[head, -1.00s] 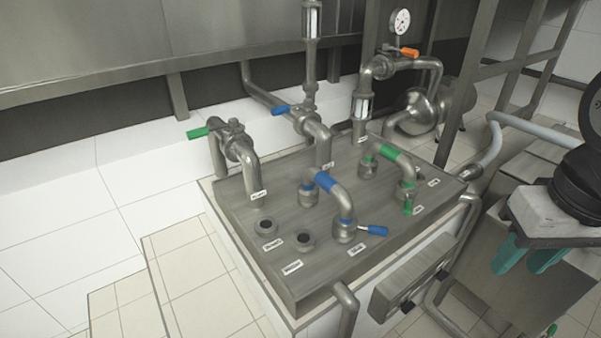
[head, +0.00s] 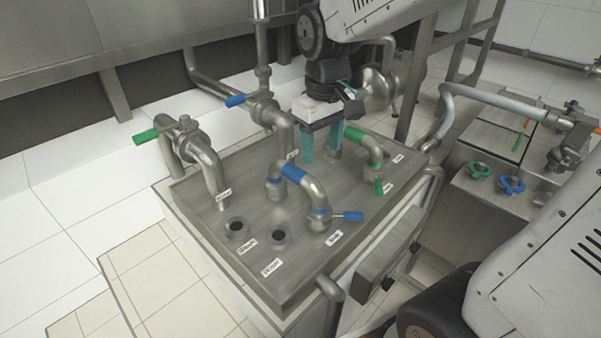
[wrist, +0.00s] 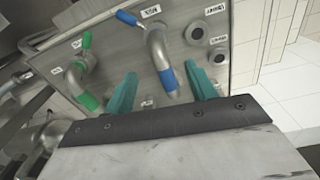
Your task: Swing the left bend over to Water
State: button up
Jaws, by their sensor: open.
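The left bend (head: 308,189) is a steel U-pipe with a blue band and a blue handle, seated on two ports of the steel panel (head: 217,258). Its blue handle (head: 347,216) points right. My gripper (head: 321,148) is open and empty, fingers down, behind the bend in the head view. In the wrist view the left bend (wrist: 155,48) shows its blue band between the teal fingers (wrist: 160,88) in the picture; I see no contact. Two open ports (head: 237,228) (head: 279,237) lie left of the bend. The port labels are too small to read surely.
The green-banded bend (head: 365,142) stands close to the right of my gripper. Upright pipes with a green-handled valve (head: 146,136) and a blue-handled valve (head: 236,100) rise at the panel's back and left. The front-left panel corner is clear.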

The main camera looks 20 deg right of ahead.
jog(key=n, duration=0.1)
send_over(302, 173)
notch_tip(302, 173, down, 5)
jog(key=shift+r, duration=0.2)
notch_tip(302, 173, down, 8)
jog(key=shift+w+r, duration=0.1)
grip_shut()
